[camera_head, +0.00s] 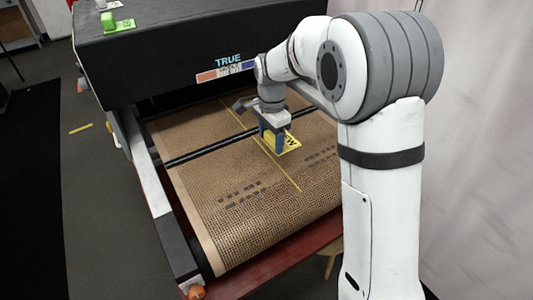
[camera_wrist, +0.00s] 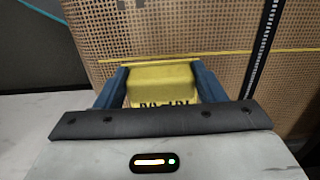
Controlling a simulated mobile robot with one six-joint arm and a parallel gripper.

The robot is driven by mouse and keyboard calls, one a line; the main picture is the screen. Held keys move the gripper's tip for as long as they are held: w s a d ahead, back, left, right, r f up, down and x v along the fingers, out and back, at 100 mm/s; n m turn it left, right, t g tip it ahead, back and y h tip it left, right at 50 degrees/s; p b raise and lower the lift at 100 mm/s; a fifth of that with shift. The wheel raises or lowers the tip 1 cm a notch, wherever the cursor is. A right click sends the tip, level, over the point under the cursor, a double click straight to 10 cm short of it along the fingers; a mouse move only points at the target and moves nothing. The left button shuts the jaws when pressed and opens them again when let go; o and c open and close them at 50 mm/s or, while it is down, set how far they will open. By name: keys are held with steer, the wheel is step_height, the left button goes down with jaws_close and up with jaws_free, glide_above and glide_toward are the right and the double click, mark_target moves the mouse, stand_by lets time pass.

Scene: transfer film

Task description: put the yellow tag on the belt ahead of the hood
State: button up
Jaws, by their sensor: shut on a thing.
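The yellow tag (camera_head: 291,144) with dark lettering is held at my gripper (camera_head: 274,143), over the brown mesh belt (camera_head: 240,208). In the wrist view the tag (camera_wrist: 160,84) sits between the two blue fingers of my gripper (camera_wrist: 163,80), which are shut on it. The black hood (camera_head: 150,50) spans the far end of the belt. The tag is on the near side of the hood. Whether the tag touches the belt or hangs just above it I cannot tell. My gripper hides part of the tag.
A dark crossbar (camera_head: 205,149) runs across the belt near the hood. A thin yellow line (camera_head: 284,180) runs along the belt, and dark printed marks lie on both sides of it. A green object (camera_head: 118,23) stands on top of the hood. The near belt is clear.

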mark_target(270, 170)
step_height(270, 170, down, 10)
steer(key=shift+r+p, duration=0.15)
steer(key=shift+p, duration=0.45)
steer(key=shift+f, duration=0.25)
steer(key=o, duration=1)
steer(key=shift+r, duration=0.1)
